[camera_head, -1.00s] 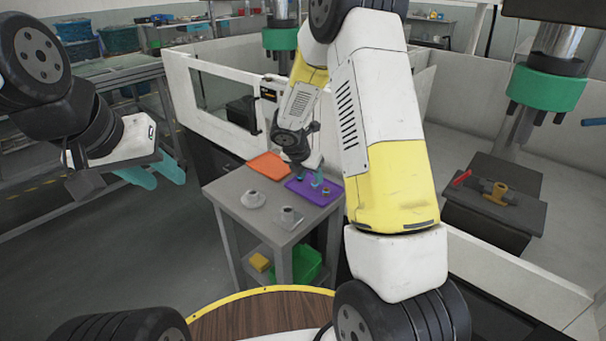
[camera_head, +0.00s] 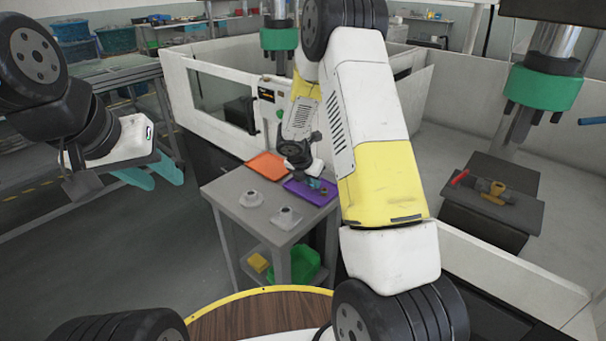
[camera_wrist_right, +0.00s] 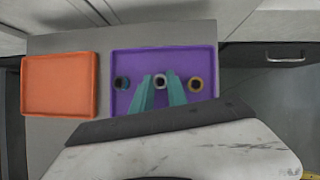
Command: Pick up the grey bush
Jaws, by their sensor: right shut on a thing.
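The grey bush (camera_wrist_right: 161,82) is a ring in the middle of the row in the purple tray (camera_wrist_right: 150,56). The teal fingers of my right gripper (camera_wrist_right: 161,90) are shut on it, one on each side. A dark blue-grey bush (camera_wrist_right: 122,83) lies to its left and a brass-coloured bush (camera_wrist_right: 195,84) to its right. In the head view my right gripper (camera_head: 314,184) is low over the purple tray (camera_head: 322,198), and the bush is too small to make out. My left gripper (camera_head: 152,176) is open and empty, away at the left.
An orange tray (camera_wrist_right: 60,85) lies left of the purple tray on the grey table (camera_head: 235,192). Two grey flanged parts (camera_head: 251,198) (camera_head: 286,218) stand at the table's near side. A green bin (camera_head: 305,263) and a yellow block (camera_head: 258,262) are on the lower shelf.

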